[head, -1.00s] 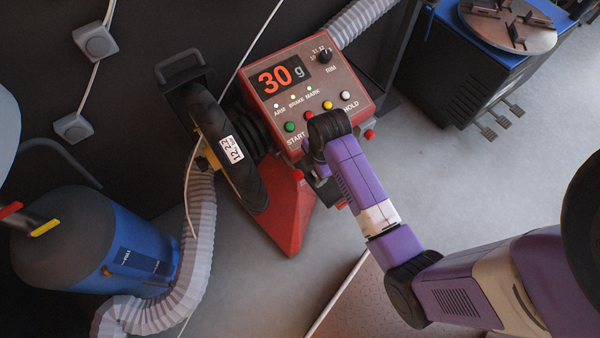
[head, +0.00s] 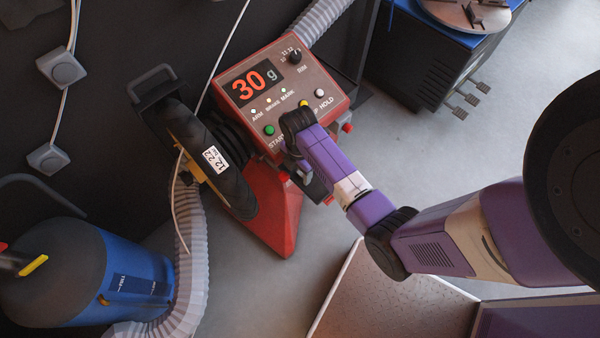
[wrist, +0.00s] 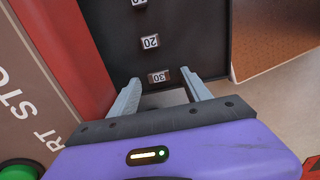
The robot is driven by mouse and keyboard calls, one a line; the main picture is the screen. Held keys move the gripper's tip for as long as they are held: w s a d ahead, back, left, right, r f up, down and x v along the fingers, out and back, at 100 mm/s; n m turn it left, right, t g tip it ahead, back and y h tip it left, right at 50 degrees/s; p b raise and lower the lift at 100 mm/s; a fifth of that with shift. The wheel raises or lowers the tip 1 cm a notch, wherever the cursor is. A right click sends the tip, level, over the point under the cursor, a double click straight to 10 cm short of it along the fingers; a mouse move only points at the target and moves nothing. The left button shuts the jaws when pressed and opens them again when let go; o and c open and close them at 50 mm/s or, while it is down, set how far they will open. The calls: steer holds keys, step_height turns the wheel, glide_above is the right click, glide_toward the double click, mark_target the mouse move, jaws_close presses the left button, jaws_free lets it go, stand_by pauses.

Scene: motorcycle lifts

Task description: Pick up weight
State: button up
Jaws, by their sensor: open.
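In the wrist view, a small brown weight labelled 30 (wrist: 159,77) sits on a dark panel (wrist: 190,45), between the tips of my gripper (wrist: 161,80). My gripper is open, with its two grey fingers apart and no visible contact with the weight. A similar weight labelled 20 (wrist: 150,41) sits farther up the panel, and part of another shows at the top edge. In the head view, my gripper (head: 312,183) is at the lower right side of the red balancer (head: 285,100); its fingertips and the weights are hidden or too small to make out there.
The balancer's display (head: 254,82) reads 30 g. A black tyre (head: 190,135) is mounted at its left. A blue vacuum (head: 85,265) with a ribbed hose (head: 190,260) stands lower left. A blue and black machine (head: 425,55) stands upper right, with clear floor below it.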

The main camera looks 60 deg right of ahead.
steer(key=shift+f, duration=0.1)
jaws_close()
stand_by(0.4)
